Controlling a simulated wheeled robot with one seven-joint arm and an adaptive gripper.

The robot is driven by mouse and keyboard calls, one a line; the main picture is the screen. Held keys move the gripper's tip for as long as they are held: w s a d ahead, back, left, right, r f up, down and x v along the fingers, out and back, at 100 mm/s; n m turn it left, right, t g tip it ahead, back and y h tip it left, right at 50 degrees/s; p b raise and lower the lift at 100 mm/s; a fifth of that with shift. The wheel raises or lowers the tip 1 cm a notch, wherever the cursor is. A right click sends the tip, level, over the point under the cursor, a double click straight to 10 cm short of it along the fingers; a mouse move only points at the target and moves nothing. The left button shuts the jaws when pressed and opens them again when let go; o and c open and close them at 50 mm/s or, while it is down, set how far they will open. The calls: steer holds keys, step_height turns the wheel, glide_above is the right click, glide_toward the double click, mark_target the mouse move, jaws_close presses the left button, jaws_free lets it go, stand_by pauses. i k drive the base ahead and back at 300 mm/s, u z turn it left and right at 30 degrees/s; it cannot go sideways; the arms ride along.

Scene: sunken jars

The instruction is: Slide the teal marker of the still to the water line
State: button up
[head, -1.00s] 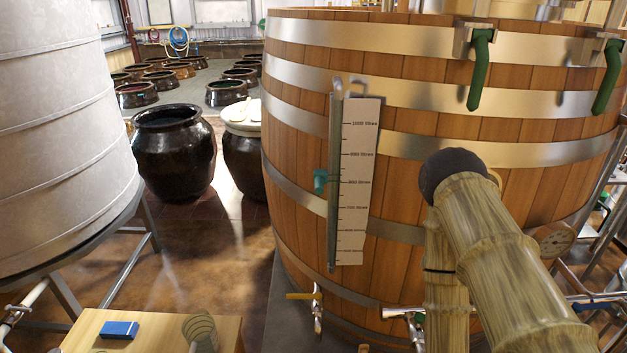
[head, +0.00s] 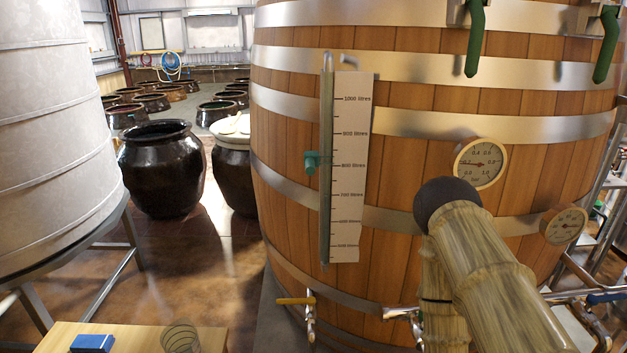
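The wooden still (head: 400,180) with metal bands fills the middle and right of the head view. A white scale board (head: 350,150) marked in litres stands upright on its front. A narrow vertical sight tube (head: 327,220) runs along the board's left edge. The teal marker (head: 311,162) sits on the tube, a little above mid-height, near the 800 litres print. The water line in the tube is too small to make out. My arm, with a bamboo-like surface, reaches in at the lower right. My gripper is not visible.
Two round gauges (head: 481,164) and (head: 564,226) sit on the still's right side. Green handles (head: 475,40) hang above. A yellow-handled tap (head: 296,300) juts out below the scale. Dark jars (head: 162,170) stand left. A wooden table (head: 60,335) holds a blue box (head: 92,343).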

mark_target(311, 158)
steer(key=z, duration=2)
steer(key=k, duration=1.1)
steer(key=u, duration=1.4)
steer(key=i, duration=0.5)
